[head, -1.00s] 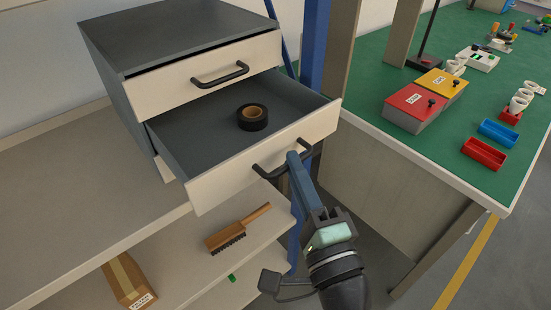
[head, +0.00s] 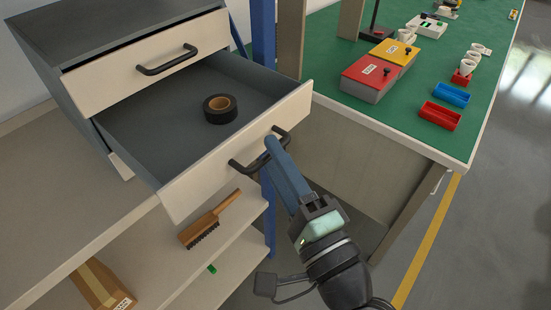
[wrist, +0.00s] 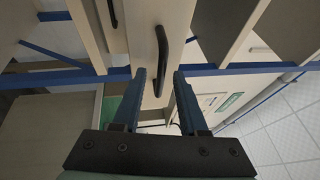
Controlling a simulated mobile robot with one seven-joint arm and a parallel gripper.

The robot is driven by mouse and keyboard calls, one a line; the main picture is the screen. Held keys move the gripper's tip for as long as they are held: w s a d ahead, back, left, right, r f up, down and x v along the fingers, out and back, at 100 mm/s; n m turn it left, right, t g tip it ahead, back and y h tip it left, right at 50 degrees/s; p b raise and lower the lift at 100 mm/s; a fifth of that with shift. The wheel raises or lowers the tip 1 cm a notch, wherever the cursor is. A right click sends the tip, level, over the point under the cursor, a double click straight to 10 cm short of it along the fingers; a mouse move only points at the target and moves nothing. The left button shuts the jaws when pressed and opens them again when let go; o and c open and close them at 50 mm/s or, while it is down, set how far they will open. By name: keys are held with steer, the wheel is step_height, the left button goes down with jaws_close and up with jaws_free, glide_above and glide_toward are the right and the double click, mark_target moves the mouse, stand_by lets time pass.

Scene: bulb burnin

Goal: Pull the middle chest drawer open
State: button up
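The grey chest (head: 100,32) has pale drawer fronts. Its middle drawer (head: 225,165) stands well out, with a black roll of tape (head: 220,109) inside. The middle drawer's black bar handle (head: 243,166) is on its front and shows between my fingers in the wrist view (wrist: 163,60). My gripper (head: 270,146) reaches the handle from the front right. In the wrist view its two fingers (wrist: 159,75) are apart, one on each side of the handle's near end, with visible gaps. Whether either finger touches the bar cannot be told.
The top drawer (head: 150,72) is nearly closed. A brush (head: 210,220) and a cardboard box (head: 100,284) lie on the shelf below. A blue post (head: 263,40) and a green-topped table (head: 420,140) with bins stand to the right. Grey floor is open at the far right.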

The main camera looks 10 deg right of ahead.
steer(key=b+v, duration=0.3)
steer(key=v, duration=1)
steer(key=shift+w, duration=0.1)
